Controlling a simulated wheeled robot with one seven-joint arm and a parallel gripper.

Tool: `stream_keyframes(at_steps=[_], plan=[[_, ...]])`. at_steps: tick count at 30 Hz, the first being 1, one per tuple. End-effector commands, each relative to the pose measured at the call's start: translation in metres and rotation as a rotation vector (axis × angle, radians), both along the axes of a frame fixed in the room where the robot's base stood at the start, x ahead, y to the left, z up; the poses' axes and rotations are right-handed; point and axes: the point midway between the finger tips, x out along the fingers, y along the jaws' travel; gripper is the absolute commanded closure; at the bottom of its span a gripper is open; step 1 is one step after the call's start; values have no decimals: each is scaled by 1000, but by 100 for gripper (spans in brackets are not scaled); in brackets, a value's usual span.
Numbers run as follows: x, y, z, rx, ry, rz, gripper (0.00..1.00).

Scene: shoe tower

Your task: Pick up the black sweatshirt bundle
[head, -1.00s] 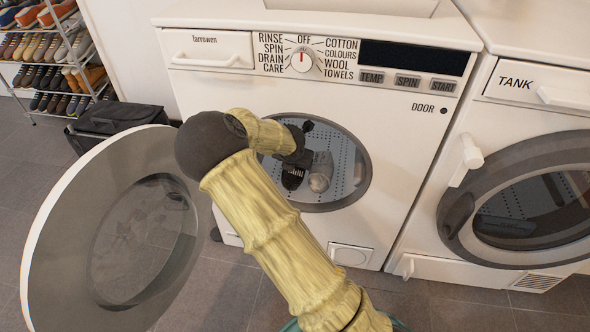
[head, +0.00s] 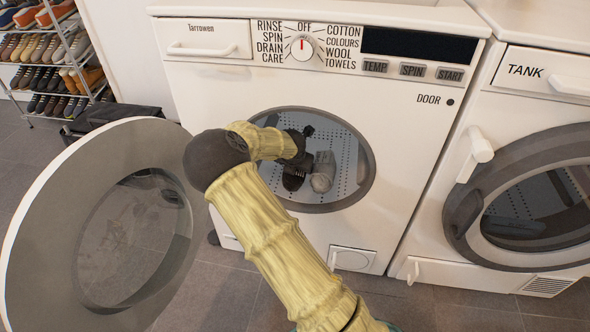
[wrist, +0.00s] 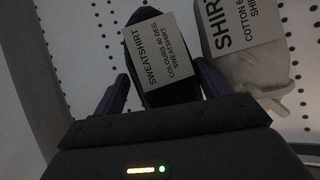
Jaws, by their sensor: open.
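The black sweatshirt bundle (wrist: 161,55) lies inside the washing machine drum, with a white label reading SWEATSHIRT on it. In the head view the dark bundle (head: 293,182) shows small, partly behind my arm. My gripper (wrist: 162,88) is inside the drum, open, with one finger on each side of the black bundle. I cannot tell whether the fingers touch it. A pale grey bundle (wrist: 250,62) labelled SHIRT lies just to the right of it; it also shows in the head view (head: 323,172).
The washer's round door (head: 35,215) stands open at the left. The drum opening's rim (head: 372,165) surrounds my forearm. A second machine (head: 520,85) marked TANK stands at the right. A shoe rack (head: 60,60) and a dark bag (head: 110,112) are at the back left.

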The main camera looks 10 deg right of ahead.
Motion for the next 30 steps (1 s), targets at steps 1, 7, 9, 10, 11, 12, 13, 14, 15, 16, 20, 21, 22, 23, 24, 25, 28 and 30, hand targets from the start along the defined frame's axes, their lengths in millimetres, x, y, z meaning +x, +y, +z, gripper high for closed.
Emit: stream_keyframes(at_steps=[1,7,9,10,11,12,13,14,15,16,20,21,22,23,24,25,28,30], plan=[[0,0,0,0,0,0,25],[0,-1,0,0,0,-1,25],[0,1,0,0,0,1,27],[0,2,0,0,-1,4,33],[0,3,0,0,-1,5,39],[0,5,0,0,0,7,47],[0,6,0,0,0,8,53],[0,6,0,0,0,9,59],[0,7,0,0,1,10,61],[0,7,0,1,0,10,62],[-1,6,-1,2,3,10,62],[-1,6,-1,2,3,9,62],[-1,5,-2,2,3,9,62],[-1,5,-2,3,4,8,62],[-1,4,-2,3,4,8,62],[-1,4,-2,2,5,8,62],[-2,4,-2,3,6,7,62],[-3,4,1,3,6,7,62]])
